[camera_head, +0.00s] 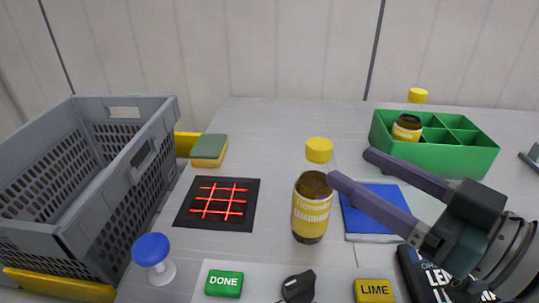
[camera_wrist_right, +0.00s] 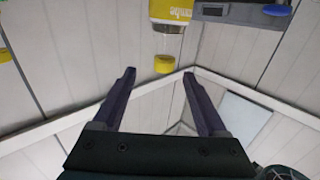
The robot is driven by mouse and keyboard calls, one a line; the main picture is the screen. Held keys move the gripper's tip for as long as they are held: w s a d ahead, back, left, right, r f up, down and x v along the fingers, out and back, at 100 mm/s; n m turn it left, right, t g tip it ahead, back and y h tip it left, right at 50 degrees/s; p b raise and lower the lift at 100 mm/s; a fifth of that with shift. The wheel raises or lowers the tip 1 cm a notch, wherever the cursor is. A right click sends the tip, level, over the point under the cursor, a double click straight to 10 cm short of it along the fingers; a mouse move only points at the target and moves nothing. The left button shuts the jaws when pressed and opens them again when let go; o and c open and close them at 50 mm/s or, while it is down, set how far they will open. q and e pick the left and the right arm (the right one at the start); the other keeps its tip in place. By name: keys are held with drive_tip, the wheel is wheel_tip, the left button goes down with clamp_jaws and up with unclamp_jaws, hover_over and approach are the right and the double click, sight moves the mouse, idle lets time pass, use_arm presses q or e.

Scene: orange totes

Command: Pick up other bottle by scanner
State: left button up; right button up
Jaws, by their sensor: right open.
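A bottle with a yellow label (camera_head: 311,212) stands upright just right of the scanner, a black pad with red lines (camera_head: 184,215). A yellow cap (camera_head: 319,150) shows above it, with a gap where no neck is visible. My right gripper (camera_head: 352,167) reaches in from the right, open, its near fingertip by the bottle's dark top. I cannot tell whether it touches. In the wrist view the open fingers (camera_wrist_right: 158,73) have nothing clearly between them; a yellow cap (camera_wrist_right: 163,64) and yellow label (camera_wrist_right: 172,11) show beyond. My left gripper is out of view.
A green divided tote (camera_head: 440,155) holds another bottle (camera_head: 407,127). A grey crate (camera_head: 160,165) stands left. A sponge (camera_head: 209,149), blue-topped knob (camera_head: 151,250), blue book (camera_head: 375,220), green DONE block (camera_head: 224,283) and yellow LIME block (camera_head: 374,291) surround the bottle. The back table is mostly clear.

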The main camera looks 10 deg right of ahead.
sight(329, 155)
drive_tip(key=x, duration=0.7)
drive_tip(key=shift+s+a+r, duration=0.1)
drive_tip(key=shift+s+a, duration=0.05)
drive_tip(key=shift+a, duration=0.15)
clamp_jaws()
idle(1.1)
